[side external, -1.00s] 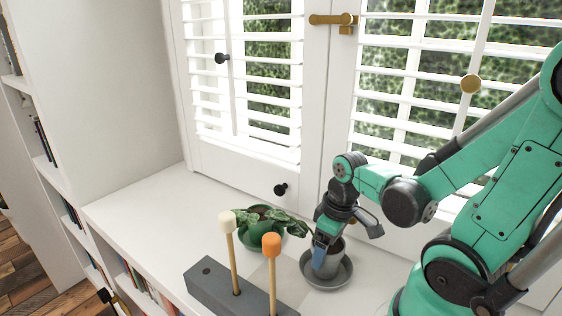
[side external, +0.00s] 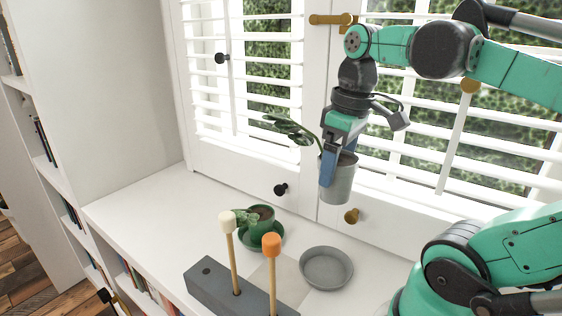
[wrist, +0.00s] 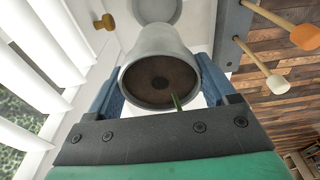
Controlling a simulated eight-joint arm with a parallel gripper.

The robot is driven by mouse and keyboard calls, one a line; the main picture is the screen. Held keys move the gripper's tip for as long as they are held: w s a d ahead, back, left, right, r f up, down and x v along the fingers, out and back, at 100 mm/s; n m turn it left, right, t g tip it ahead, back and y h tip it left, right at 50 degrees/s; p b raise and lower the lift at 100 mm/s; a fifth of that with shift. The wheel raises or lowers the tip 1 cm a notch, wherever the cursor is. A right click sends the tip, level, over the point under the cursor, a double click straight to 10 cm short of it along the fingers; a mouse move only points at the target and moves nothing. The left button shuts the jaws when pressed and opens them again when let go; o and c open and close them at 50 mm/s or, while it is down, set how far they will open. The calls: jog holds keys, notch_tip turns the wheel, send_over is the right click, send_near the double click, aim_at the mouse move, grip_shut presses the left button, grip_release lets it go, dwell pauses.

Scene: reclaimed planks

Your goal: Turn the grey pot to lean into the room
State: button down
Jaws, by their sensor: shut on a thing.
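The grey pot (side external: 337,182) is held in the air above the sill, upright, in front of the window shutters. My gripper (side external: 338,158) is shut on its rim area, with blue fingers on either side. In the wrist view the grey pot (wrist: 158,62) sits between my fingers, showing dark soil and a green stem. A leafy stem (side external: 290,130) from this pot reaches to the left in the side view. The grey saucer (side external: 326,268) lies empty on the sill below; part of it shows in the wrist view (wrist: 160,10).
A green pot (side external: 262,216) with a plant stands in a green saucer to the left. A grey block (side external: 215,277) holds two upright sticks, with a cream head (side external: 227,222) and an orange head (side external: 271,245). Shutter knobs (side external: 351,216) project near the held pot.

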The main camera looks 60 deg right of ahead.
jog(key=shift+r, duration=2.8)
notch_tip(320, 180, down, 19)
jog(key=n, duration=0.3)
jog(key=shift+f+n, duration=0.2)
jog(key=shift+n, duration=0.1)
jog(key=shift+f, duration=1.45)
grip_release()
